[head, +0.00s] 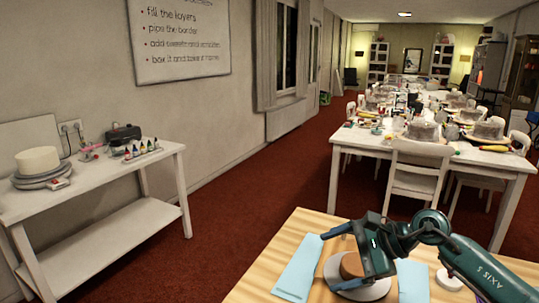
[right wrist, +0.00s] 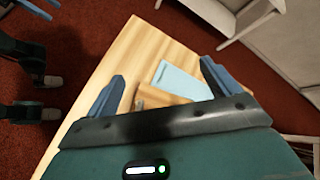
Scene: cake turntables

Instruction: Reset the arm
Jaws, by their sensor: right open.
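My right gripper (head: 333,258) reaches in from the right over the wooden table in the head view. Its blue fingers are spread, on either side of a small brown round object (head: 351,265) on a white round stand (head: 362,292). I cannot tell whether they touch it. In the right wrist view the open gripper (right wrist: 163,75) has its fingers apart, with a tan block-like shape (right wrist: 160,98) and a light blue sheet (right wrist: 180,80) seen between them. My left gripper does not show.
The wooden table (head: 285,240) also bears blue sheets (head: 299,266) and a small white disc (head: 449,280). A white side table (head: 95,187) with a cake (head: 37,161) stands left. A long white table (head: 350,139) with cakes and chairs stands behind. Red carpet (head: 235,210) lies clear between.

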